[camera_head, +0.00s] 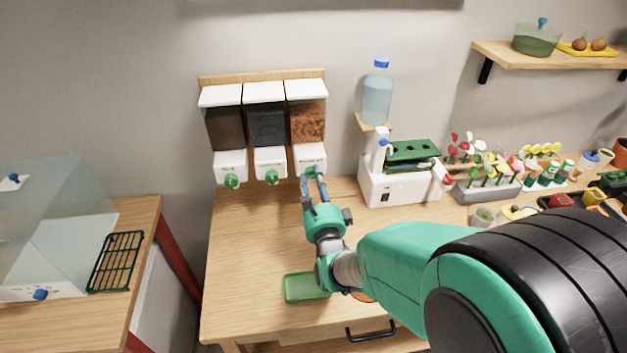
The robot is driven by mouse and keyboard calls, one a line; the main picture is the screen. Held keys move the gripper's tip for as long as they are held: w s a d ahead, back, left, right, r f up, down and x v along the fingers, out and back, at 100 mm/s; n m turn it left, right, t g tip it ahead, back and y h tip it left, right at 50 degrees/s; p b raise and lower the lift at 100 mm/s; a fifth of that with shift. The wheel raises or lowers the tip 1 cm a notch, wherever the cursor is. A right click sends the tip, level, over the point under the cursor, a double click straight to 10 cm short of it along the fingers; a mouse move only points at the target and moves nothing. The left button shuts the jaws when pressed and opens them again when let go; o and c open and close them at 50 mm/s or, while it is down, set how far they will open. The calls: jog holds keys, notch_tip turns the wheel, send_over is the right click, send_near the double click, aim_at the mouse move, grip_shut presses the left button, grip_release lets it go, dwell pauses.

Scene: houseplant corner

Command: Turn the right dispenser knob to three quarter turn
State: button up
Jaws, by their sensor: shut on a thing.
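Three wall dispensers hang side by side above the table, each with a white lid and a white base. The right dispenser (307,121) holds orange-brown chunky material behind its clear front. My gripper (313,176) is at the front of its base and is shut on the right dispenser's knob, which the fingers mostly hide. I cannot read the knob's angle or the marks around it. The left knob (232,181) and the middle knob (271,177) are green and uncovered.
A green tray (305,288) lies on the table below my arm. A white machine (400,184) with a water bottle (377,95) above stands to the right. Flowers and small pots crowd the table's right. The table's left part (245,245) is clear.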

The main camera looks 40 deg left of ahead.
jog(key=shift+w+d+r+m, duration=0.1)
jog(key=shift+w+d+m, duration=0.1)
jog(key=shift+m, duration=0.7)
jog(key=o, duration=1.1)
jog(key=shift+w, duration=0.1)
jog(key=shift+a, duration=0.1)
jog(key=shift+s, duration=0.25)
jog(key=shift+f, duration=0.2)
jog(key=shift+s+d, duration=0.45)
jog(key=v, duration=1)
jog(key=shift+s+d+f, duration=0.1)
jog(key=shift+s+d, duration=0.1)
jog(key=shift+o, duration=0.3)
